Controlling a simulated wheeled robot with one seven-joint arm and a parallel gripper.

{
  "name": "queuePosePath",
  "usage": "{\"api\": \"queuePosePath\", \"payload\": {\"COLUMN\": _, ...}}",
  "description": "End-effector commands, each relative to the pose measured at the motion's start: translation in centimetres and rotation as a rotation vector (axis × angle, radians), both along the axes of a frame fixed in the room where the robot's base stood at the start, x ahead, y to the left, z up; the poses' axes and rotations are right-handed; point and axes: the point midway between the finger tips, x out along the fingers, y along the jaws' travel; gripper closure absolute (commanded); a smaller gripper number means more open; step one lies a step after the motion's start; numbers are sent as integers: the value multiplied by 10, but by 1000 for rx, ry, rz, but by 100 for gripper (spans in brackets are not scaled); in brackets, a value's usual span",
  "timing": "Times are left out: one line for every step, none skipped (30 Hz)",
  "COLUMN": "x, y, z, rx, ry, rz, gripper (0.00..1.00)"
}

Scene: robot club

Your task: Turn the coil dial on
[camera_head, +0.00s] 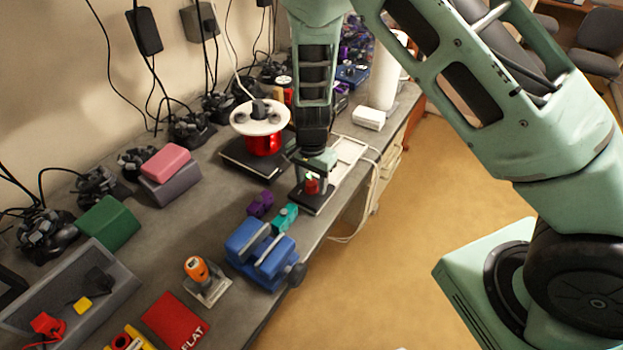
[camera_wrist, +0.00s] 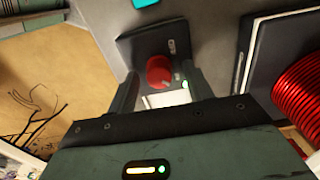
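The coil dial is a red round knob (camera_wrist: 159,71) on a small black box (camera_wrist: 133,46). In the head view the red knob (camera_head: 312,187) shows just under my gripper (camera_head: 314,178), on the black box (camera_head: 319,203) near the bench's front edge. In the wrist view the two fingers of my gripper (camera_wrist: 160,85) are apart, with the knob between and just beyond their tips. A gap shows on both sides of the knob, so the gripper looks open and empty. The knob's pointer mark cannot be made out.
A red spool (camera_head: 263,143) under a white disc stands on a black slab behind left. A white frame (camera_head: 349,152) lies behind the box. A blue vise (camera_head: 262,250) and teal and purple blocks (camera_head: 285,217) sit in front. A cable hangs off the bench edge.

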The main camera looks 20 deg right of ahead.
Motion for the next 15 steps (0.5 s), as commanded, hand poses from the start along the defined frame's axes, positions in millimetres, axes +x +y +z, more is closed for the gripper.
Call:
{"api": "queuePosePath", "payload": {"x": 0, "y": 0, "z": 0, "rx": -1, "ry": 1, "rz": 0, "gripper": 49}}
{"api": "queuePosePath", "payload": {"x": 0, "y": 0, "z": 0, "rx": -1, "ry": 1, "rz": 1, "gripper": 49}}
{"api": "queuePosePath", "payload": {"x": -1, "y": 0, "z": 0, "rx": 0, "ry": 1, "rz": 1, "gripper": 49}}
{"api": "queuePosePath", "payload": {"x": -1, "y": 0, "z": 0, "rx": 0, "ry": 1, "rz": 1, "gripper": 49}}
{"api": "queuePosePath", "payload": {"x": -1, "y": 0, "z": 0, "rx": 0, "ry": 2, "rz": 1, "gripper": 49}}
{"api": "queuePosePath", "payload": {"x": -1, "y": 0, "z": 0, "rx": 0, "ry": 1, "rz": 1, "gripper": 49}}
{"api": "queuePosePath", "payload": {"x": -1, "y": 0, "z": 1, "rx": 0, "ry": 1, "rz": 2, "gripper": 49}}
{"api": "queuePosePath", "payload": {"x": -1, "y": 0, "z": 2, "rx": 0, "ry": 1, "rz": 2, "gripper": 49}}
{"api": "queuePosePath", "payload": {"x": 0, "y": 0, "z": 5, "rx": -1, "ry": 1, "rz": 3, "gripper": 49}}
{"api": "queuePosePath", "payload": {"x": 0, "y": 1, "z": 8, "rx": 0, "ry": 0, "rz": 4, "gripper": 49}}
{"api": "queuePosePath", "payload": {"x": 0, "y": 1, "z": 12, "rx": 1, "ry": -1, "rz": 4, "gripper": 49}}
{"api": "queuePosePath", "payload": {"x": 0, "y": 1, "z": 18, "rx": 1, "ry": -2, "rz": 3, "gripper": 49}}
{"api": "queuePosePath", "payload": {"x": 0, "y": 1, "z": 23, "rx": 1, "ry": -2, "rz": 2, "gripper": 49}}
{"api": "queuePosePath", "payload": {"x": 0, "y": 1, "z": 29, "rx": 1, "ry": -4, "rz": 4, "gripper": 49}}
{"api": "queuePosePath", "payload": {"x": 0, "y": 1, "z": 38, "rx": 2, "ry": -3, "rz": 4, "gripper": 49}}
